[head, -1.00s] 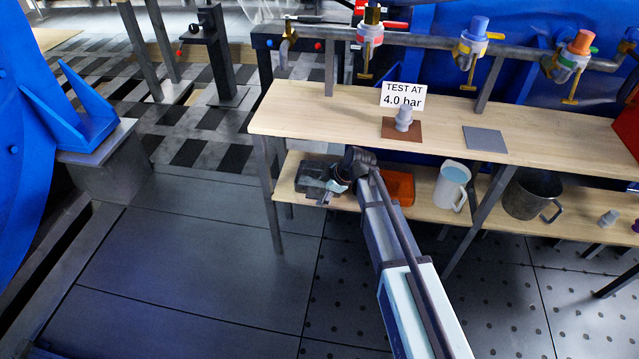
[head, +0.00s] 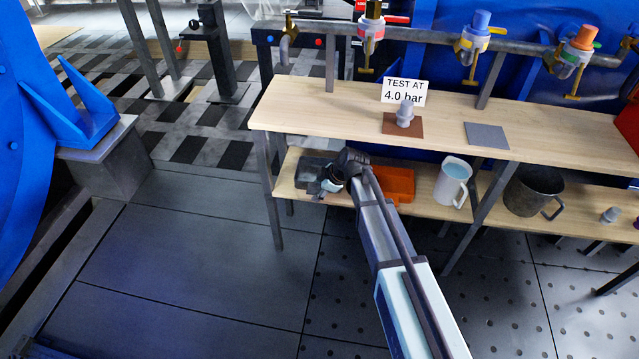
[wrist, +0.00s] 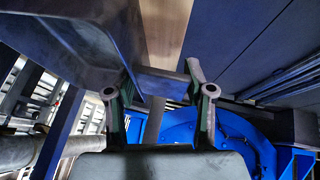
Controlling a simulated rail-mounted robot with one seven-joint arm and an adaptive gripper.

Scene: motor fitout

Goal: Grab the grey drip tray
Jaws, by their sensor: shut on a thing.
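The grey drip tray (head: 312,171) sits at the left end of the lower shelf, partly hidden behind my gripper and wrist. My gripper (head: 322,187) is at its near side. In the wrist view the dark grey tray (wrist: 85,40) fills the upper left, with a tab-like part reaching between the two fingers of my gripper (wrist: 160,95). The fingers are shut on the tray at that part. From the head view I cannot tell whether the tray is clear of the shelf.
An orange tray (head: 395,184) stands just right of my wrist on the lower shelf (head: 425,208). A white jug (head: 452,182) and a dark metal pot (head: 530,190) stand further right. The wooden upper shelf (head: 300,105) is above. The floor at left is clear.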

